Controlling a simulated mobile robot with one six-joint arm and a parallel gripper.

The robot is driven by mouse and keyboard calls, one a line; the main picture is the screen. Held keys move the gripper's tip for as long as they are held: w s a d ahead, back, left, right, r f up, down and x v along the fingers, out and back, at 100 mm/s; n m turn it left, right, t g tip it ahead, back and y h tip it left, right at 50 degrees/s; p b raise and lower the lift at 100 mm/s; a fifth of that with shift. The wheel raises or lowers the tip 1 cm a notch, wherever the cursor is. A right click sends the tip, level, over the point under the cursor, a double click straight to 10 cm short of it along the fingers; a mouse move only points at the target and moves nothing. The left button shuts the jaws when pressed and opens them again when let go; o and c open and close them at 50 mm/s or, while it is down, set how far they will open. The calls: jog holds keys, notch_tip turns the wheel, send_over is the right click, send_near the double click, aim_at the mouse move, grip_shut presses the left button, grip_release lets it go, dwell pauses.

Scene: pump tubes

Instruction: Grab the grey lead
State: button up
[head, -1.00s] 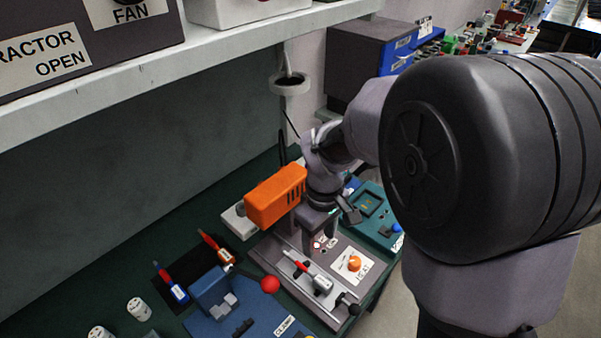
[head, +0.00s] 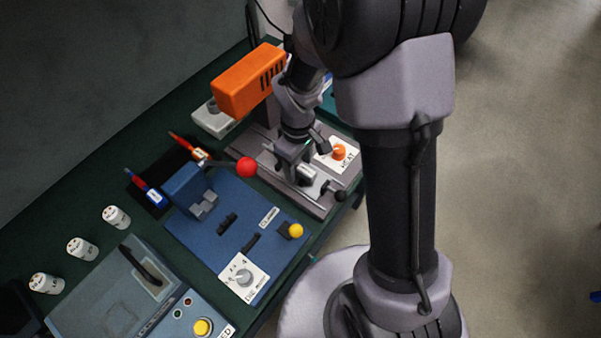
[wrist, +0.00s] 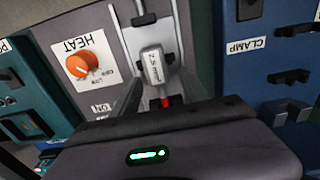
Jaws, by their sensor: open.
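The grey lead (wrist: 153,66) is a small pale grey body with a printed label and a red end. It lies in the light metal channel of the grey heat station, between my fingers in the wrist view. My gripper (wrist: 158,84) is open, with one finger on each side of the lead; I cannot tell whether either touches it. In the head view my gripper (head: 294,158) is low over the station, and the lead (head: 306,174) shows partly beside it. The red end is partly hidden by my gripper in the wrist view.
An orange dial (head: 338,152) marked HEAT sits beside the channel, and an orange housing (head: 246,82) stands behind. A blue clamp station (head: 235,215) with a red ball lever (head: 246,168) is to the left. A blue lead (head: 150,190) lies on a dark mat.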

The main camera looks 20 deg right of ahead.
jog(key=shift+f, duration=0.15)
grip_shut()
